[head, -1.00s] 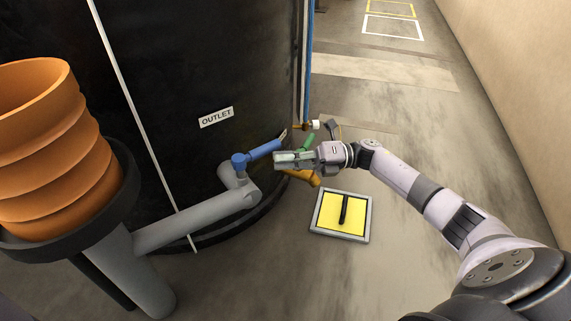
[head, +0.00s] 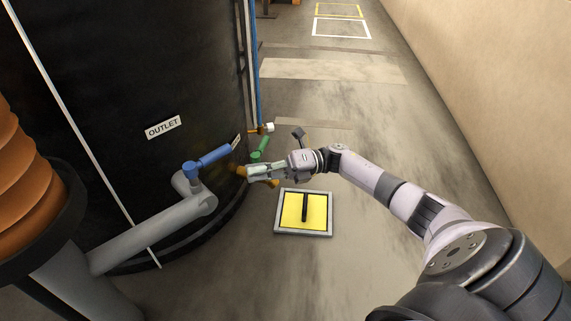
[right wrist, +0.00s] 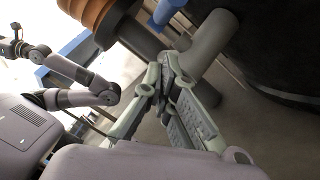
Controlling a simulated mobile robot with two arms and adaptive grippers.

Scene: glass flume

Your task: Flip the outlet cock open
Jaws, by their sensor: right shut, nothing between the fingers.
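The outlet cock's blue lever (head: 212,157) sits on the grey outlet pipe (head: 195,204), under the OUTLET label (head: 163,127) on the dark tank. The lever points up and right along the tank wall. My right gripper (head: 250,173) is shut and empty, to the right of and below the lever's free end, apart from it in the picture. It covers the middle of an orange-yellow handle (head: 241,171). In the right wrist view the closed fingers (right wrist: 160,72) point toward a grey pipe (right wrist: 208,42) and a blue part (right wrist: 166,10). My left arm shows there, its gripper too small to read.
A green handle (head: 261,147) and a white-ended brass fitting (head: 268,127) are close by my right gripper. A yellow panel with a black bar (head: 318,210) lies on the floor. An orange ribbed column (head: 25,170) stands at left. Floor to the right is open up to the wall.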

